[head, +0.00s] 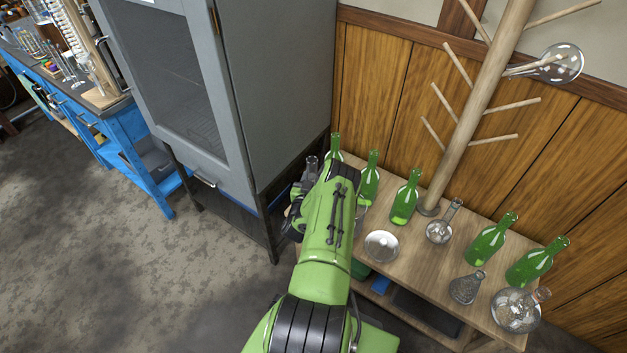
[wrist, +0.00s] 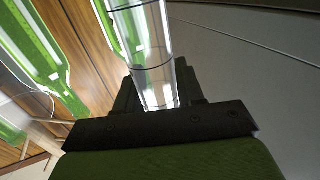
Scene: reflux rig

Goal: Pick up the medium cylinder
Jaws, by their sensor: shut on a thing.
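A clear glass cylinder (wrist: 143,40) stands between the two dark fingers of my gripper (wrist: 156,88) in the wrist view. The fingers are shut on it, and its top runs out of the frame. In the head view my gripper (head: 306,188) is at the left end of the wooden bench, beside the grey cabinet. There my green arm hides most of the gripper and of the cylinder, so I cannot tell whether its base touches the bench.
The bench (head: 407,262) holds several green bottles (head: 405,200), a round flask (head: 439,232), a conical flask (head: 466,288) and a larger round flask (head: 516,310). A wooden drying rack (head: 475,110) rises behind. The grey cabinet (head: 265,90) stands close on the left.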

